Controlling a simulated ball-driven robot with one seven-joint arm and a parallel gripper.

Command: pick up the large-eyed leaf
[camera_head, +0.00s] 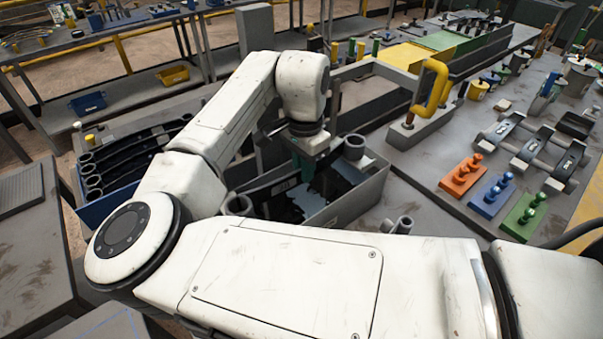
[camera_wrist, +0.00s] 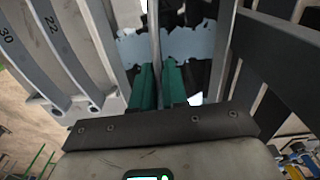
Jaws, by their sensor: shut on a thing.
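The large-eyed leaf shows in the head view as a grey eye (camera_head: 354,147) at the right of a grey bin (camera_head: 352,203) and another eye (camera_head: 238,205) at the left. My arm covers much of the span between them. My gripper (camera_head: 303,182) points down into the bin between these eyes. In the wrist view my green gripper fingers (camera_wrist: 160,86) are shut on a thin grey strip, the leaf (camera_wrist: 155,40), which runs away between them. The fingertips' lower ends are hard to see.
Pale blue-grey jagged pieces (camera_wrist: 185,43) lie below the fingers. Numbered curved bars (camera_wrist: 62,45) stand close at left, and dark bars (camera_wrist: 275,45) at right. A blue bin of dark leaves (camera_head: 125,165) stands left; a yellow handle (camera_head: 431,88) rises right.

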